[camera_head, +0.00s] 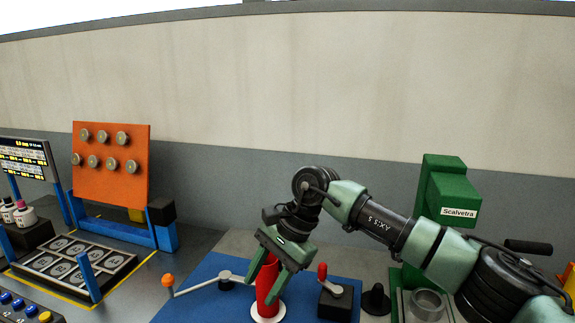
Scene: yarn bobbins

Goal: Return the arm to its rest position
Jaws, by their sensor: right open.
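My right arm (389,229) comes in from the right. Its gripper (268,281) points down over the blue mat (205,289). The gripper is open, with its fingers around or just in front of the upper part of a red bobbin (265,298). The bobbin stands upright on a white round base (267,314) on the mat. Whether the fingers touch it I cannot tell. My left gripper is not in view.
A lever with an orange knob (168,281) stands left of the bobbin. A black box with a red handle (335,302) stands close on its right. A green Scalvetra machine (440,190) is at the right. An orange peg board (110,180) and a tray (75,266) are at the left.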

